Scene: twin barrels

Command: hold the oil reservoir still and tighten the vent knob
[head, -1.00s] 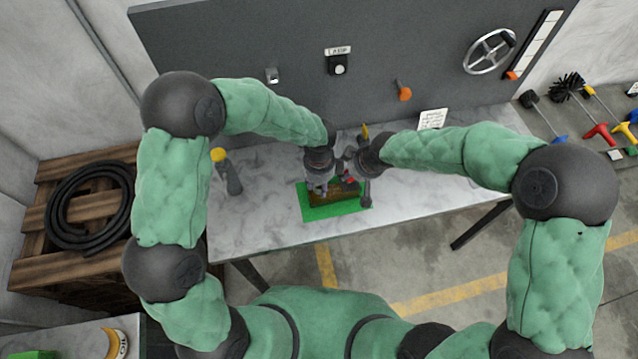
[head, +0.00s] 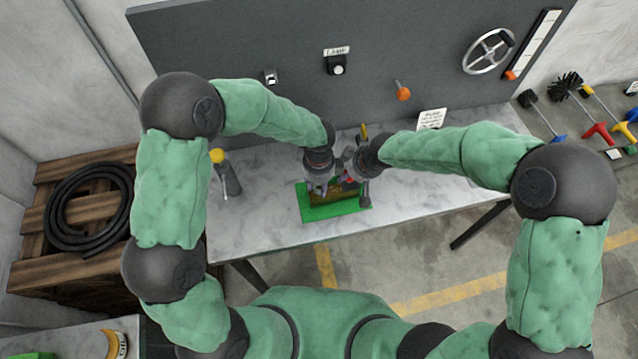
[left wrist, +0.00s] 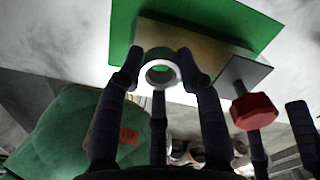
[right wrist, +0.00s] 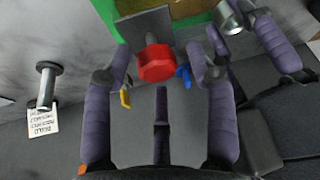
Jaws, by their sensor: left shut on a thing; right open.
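The oil reservoir (head: 330,194), a brownish box, sits on a green mat (head: 307,213) on the table. My left gripper (head: 318,187) is shut on its pale round neck; in the left wrist view the fingers flank this ring (left wrist: 160,72). The red vent knob (left wrist: 254,111) sticks out from a grey plate on the reservoir's side. In the right wrist view the knob (right wrist: 156,63) lies between the spread fingers of my right gripper (right wrist: 166,78), which is open. I cannot tell whether a finger touches it. My grippers hide part of the reservoir in the head view.
A grey bottle-like thing with a yellow top (head: 217,156) stands on the table at left. A grey panel (head: 235,60) with a handwheel (head: 489,52) and an orange knob (head: 403,94) rises behind. A white card (head: 431,119) is at the back. The table's right part is clear.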

